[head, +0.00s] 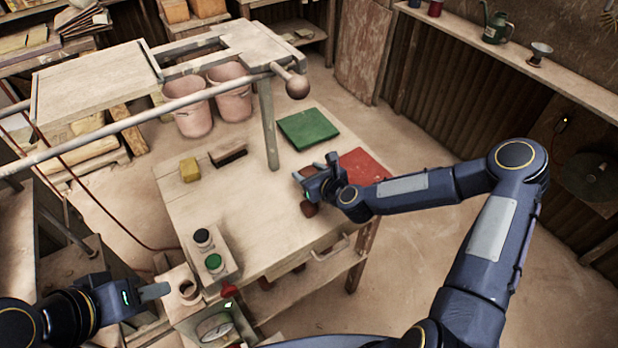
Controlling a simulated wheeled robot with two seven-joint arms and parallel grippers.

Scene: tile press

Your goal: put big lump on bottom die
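A reddish-brown lump (309,209) shows on the worktable just below my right gripper, partly hidden by it; I cannot tell its full size. My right gripper (316,169) is over the table beside the red mat, its fingers spread apart with nothing seen between them. My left gripper (154,292) is at the lower left, near the round-holed block, with one grey finger showing; its opening cannot be judged. A wooden piece with a dark slot (228,153) stands at the table's far left part. No part is clearly recognisable as the bottom die.
The worktable (222,205) also carries a yellow block (190,169), a green mat (308,129) and a red mat (367,168). A button box (214,262) stands at its near left. A lever with a ball knob (297,87) and a post rise over the table. Its middle is clear.

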